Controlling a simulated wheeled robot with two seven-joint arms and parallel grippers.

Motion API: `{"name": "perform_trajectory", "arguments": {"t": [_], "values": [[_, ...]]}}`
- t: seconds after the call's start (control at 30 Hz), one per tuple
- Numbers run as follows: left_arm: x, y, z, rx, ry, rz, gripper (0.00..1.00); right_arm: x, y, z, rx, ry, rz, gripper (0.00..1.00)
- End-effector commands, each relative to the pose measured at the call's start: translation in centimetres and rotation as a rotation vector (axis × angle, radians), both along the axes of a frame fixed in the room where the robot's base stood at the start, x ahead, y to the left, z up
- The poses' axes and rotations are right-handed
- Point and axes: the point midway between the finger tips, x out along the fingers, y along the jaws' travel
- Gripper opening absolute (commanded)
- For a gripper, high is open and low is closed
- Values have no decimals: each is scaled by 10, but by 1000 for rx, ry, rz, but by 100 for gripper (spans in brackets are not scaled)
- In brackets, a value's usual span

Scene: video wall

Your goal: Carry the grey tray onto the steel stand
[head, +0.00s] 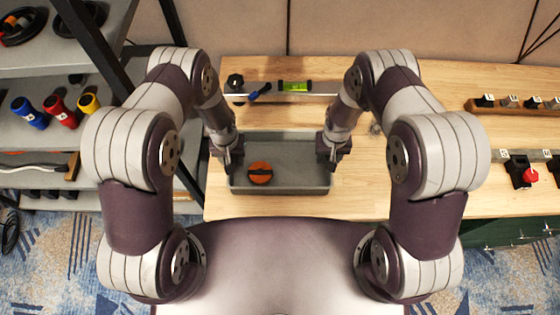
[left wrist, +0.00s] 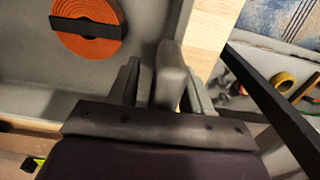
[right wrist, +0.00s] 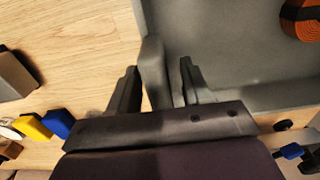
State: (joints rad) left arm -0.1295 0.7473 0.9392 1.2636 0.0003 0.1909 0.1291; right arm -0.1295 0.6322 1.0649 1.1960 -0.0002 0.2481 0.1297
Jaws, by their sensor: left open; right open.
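The grey tray (head: 300,178) lies on the wooden table in front of me, with a coiled orange strap with a black band (head: 260,173) inside at its left. My left gripper (head: 228,158) is at the tray's left end; in the left wrist view its open fingers (left wrist: 163,85) stand on either side of the tray's end wall (left wrist: 171,70). My right gripper (head: 331,158) is at the right end; in the right wrist view its open fingers (right wrist: 157,85) straddle the other end wall (right wrist: 153,70). I cannot identify the steel stand with certainty.
Behind the tray lie a pale metal strip (head: 325,97), a green level (head: 295,87), a blue-handled item (head: 260,91) and a black knob (head: 235,81). A wooden rack (head: 510,109) stands at the right. Shelves with a black post (head: 100,50) are at the left. The table right of the tray has bare room.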

Motion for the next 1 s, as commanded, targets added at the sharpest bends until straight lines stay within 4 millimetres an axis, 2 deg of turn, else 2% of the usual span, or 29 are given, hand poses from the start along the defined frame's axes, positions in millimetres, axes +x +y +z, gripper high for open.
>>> {"name": "perform_trajectory", "arguments": {"t": [0.07,0.1,0.23,0.27,0.6,0.9,1.0], "values": [[0,0,0,0,0,0,49,0,0,0,0,0,0,49],[0,0,0,0,0,0,46,0,0,0,0,0,0,46],[0,0,0,0,0,0,3,0,0,0,0,0,0,3],[0,0,0,0,0,0,0,0,0,0,0,0,0,0],[0,0,5,0,-1,0,0,0,0,5,0,-1,0,0],[0,0,48,0,-1,0,0,0,0,48,0,-1,0,0],[0,0,54,0,0,0,0,0,0,54,0,0,0,0]]}}
